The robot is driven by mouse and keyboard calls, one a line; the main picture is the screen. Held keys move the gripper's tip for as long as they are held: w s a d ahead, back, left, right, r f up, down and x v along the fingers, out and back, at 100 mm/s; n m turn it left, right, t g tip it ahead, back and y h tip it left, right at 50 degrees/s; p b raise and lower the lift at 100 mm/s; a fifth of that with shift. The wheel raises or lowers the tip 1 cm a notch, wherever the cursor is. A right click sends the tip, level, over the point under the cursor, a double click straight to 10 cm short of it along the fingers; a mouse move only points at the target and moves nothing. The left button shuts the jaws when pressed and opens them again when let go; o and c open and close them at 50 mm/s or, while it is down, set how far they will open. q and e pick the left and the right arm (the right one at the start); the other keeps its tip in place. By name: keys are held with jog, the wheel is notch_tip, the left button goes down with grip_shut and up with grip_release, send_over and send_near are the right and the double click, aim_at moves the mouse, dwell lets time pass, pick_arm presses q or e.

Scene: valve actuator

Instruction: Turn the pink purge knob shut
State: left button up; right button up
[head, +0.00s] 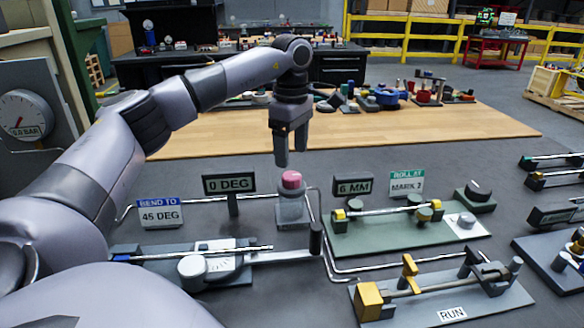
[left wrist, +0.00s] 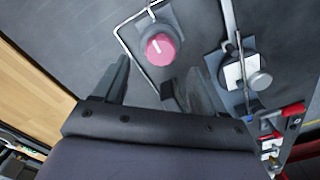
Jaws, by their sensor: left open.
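The pink purge knob (head: 291,180) sits on top of a grey block (head: 292,207) on the grey bench, in the middle of the head view. In the left wrist view the knob (left wrist: 160,46) is seen from above, round, with a white line across its top. My left gripper (head: 291,157) is open and empty, pointing down, just above the knob in the head view. In the left wrist view the knob lies beyond the two fingers (left wrist: 152,80), and no contact shows. My right gripper is not in view.
Thin metal tubing (head: 331,243) runs around the knob's block. A "0 DEG" sign (head: 229,184) stands to its left and a "6 MM" sign (head: 354,187) to its right. A bending fixture (head: 222,258) is at front left, a green-based fixture (head: 383,235) at right.

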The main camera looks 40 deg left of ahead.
aim_at(291, 175)
pick_arm(q)
notch_tip(291, 175, down, 6)
jog(key=shift+s, duration=0.1)
jog(key=c, duration=1.1)
